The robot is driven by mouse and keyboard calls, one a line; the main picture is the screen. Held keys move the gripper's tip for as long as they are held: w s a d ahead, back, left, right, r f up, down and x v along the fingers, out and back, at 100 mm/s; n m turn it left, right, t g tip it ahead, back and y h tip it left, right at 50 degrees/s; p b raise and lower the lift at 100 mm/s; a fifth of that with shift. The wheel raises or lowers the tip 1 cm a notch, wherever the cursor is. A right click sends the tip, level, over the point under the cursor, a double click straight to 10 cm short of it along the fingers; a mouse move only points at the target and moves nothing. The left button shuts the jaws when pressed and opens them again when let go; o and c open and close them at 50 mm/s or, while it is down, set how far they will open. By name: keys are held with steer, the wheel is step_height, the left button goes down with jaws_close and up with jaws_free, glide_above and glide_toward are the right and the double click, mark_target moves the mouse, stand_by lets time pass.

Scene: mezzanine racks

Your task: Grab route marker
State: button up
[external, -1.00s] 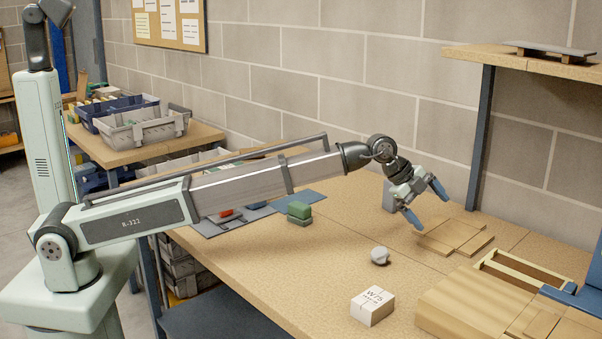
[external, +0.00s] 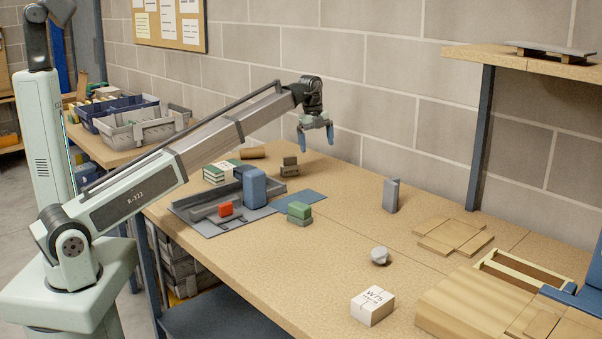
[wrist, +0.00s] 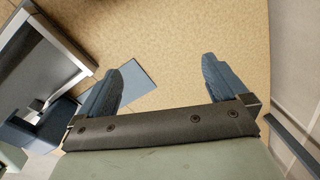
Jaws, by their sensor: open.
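My gripper (external: 316,138) is open and empty, raised above the far part of the bench near the block wall, with its blue fingers pointing down. I cannot tell which object is the route marker. None touches the fingers.
A blue box (external: 254,188) stands by a grey tray (external: 190,214); a flat blue sheet (external: 302,199) also shows in the wrist view (wrist: 138,84). A white box (external: 372,306), wooden plates (external: 455,237) and a shelf post (external: 480,140) are right. The middle bench is largely clear.

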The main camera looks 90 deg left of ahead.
steer(key=r+g, duration=0.1)
glide_above(290, 165)
steer(key=shift+h, duration=0.4)
steer(key=f, duration=0.7)
steer(key=shift+s+a+f, duration=0.2)
steer(key=shift+s+a, duration=0.05)
steer(key=shift+w+a+f, duration=0.1)
steer(key=shift+f, duration=1.45)
steer(key=shift+w+f, duration=0.1)
steer(key=shift+f, duration=1.45)
steer(key=c, duration=0.9)
steer(key=shift+c, duration=0.2)
